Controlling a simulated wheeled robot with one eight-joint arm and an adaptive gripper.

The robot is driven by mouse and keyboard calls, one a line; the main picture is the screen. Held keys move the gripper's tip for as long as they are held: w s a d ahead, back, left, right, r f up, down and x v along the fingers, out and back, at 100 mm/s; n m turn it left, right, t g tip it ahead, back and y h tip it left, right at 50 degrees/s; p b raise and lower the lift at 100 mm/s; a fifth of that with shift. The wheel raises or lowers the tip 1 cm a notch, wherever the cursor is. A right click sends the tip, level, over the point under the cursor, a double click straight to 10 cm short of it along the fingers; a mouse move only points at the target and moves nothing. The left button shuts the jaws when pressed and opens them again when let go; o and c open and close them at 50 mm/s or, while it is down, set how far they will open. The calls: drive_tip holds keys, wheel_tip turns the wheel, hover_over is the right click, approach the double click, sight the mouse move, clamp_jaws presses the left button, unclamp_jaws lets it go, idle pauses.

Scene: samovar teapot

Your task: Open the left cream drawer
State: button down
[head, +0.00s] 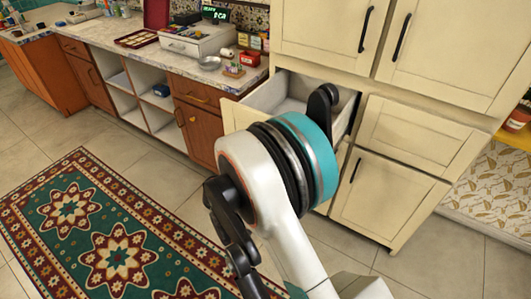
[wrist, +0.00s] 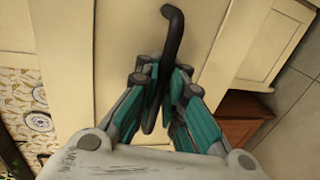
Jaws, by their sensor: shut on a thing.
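The left cream drawer (head: 265,95) is pulled out from the cream cabinet, and its pale, empty-looking inside shows in the head view. My arm covers much of its front. In the wrist view, the cream drawer front (wrist: 125,40) has a black curved handle (wrist: 172,30). My gripper (wrist: 164,75) is around this handle, with one teal-padded finger on each side, shut on it. In the head view my arm hides the gripper and the handle.
A closed cream drawer (head: 415,132) sits to the right, above a closed cream door (head: 385,198). Upper doors with black handles are shut. A patterned rug (head: 115,255) lies on the tiled floor.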

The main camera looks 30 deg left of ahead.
drive_tip(key=c, duration=1.7)
unclamp_jaws()
drive_tip(key=shift+s, duration=0.1)
drive_tip(key=v, duration=1.2)
drive_tip(key=shift+d+r, duration=0.1)
